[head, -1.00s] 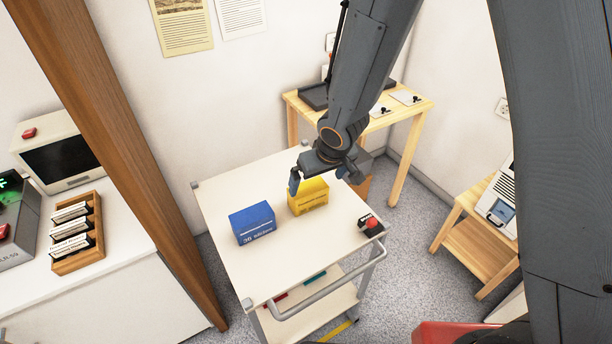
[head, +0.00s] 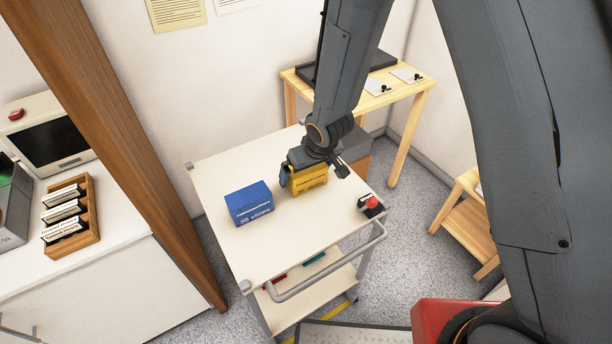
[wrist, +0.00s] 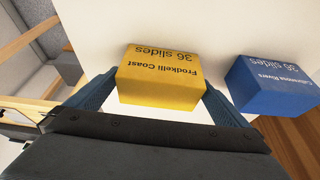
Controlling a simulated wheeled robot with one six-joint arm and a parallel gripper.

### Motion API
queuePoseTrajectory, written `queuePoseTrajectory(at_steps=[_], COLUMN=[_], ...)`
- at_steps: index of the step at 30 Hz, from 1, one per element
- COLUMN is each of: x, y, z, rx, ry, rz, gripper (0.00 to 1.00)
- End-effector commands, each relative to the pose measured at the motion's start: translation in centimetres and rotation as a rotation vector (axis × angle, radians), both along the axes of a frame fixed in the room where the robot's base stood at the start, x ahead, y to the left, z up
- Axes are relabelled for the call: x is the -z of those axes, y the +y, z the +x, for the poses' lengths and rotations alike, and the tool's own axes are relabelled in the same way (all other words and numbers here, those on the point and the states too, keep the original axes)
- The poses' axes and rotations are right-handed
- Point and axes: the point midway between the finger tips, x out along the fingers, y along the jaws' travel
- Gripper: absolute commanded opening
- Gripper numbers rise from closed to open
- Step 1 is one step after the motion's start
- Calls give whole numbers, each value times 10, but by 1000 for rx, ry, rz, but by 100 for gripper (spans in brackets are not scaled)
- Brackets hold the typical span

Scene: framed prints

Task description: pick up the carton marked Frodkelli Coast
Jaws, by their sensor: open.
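The yellow carton (head: 310,181) stands on the white cart top (head: 225,171). In the wrist view the yellow carton (wrist: 160,78) reads "Frodkelli Coast, 36 slides", upside down. My gripper (head: 313,178) is over it, with the fingers at its two sides. In the wrist view my gripper (wrist: 155,98) is open, one finger left of the carton and one right, the right one close to its side. A blue carton (head: 249,204) stands to the left on the cart. It shows at the right in the wrist view (wrist: 275,82), marked "36 slides"; its name is hard to read.
A small dark box with a red button (head: 370,205) sits at the cart's right corner, near the handle rail (head: 330,270). A wooden table (head: 412,92) stands behind. A wooden post (head: 130,130) and a white counter (head: 110,275) are at left.

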Motion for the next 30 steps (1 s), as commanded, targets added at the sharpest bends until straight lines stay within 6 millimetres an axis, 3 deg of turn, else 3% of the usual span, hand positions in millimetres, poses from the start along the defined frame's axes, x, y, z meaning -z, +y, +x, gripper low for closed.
queuePoseTrajectory(at_steps=[4, 10, 12, 22, 30], x=[0, 0, -1, -9, -55], y=[0, -1, 0, 0, 0], z=[0, 0, 0, 0, 0], rx=[0, 0, 0, 0, -2], ry=[0, 0, -1, -2, -3], rz=[0, 0, 1, 1, 1], gripper=[97, 63, 56, 56, 56])
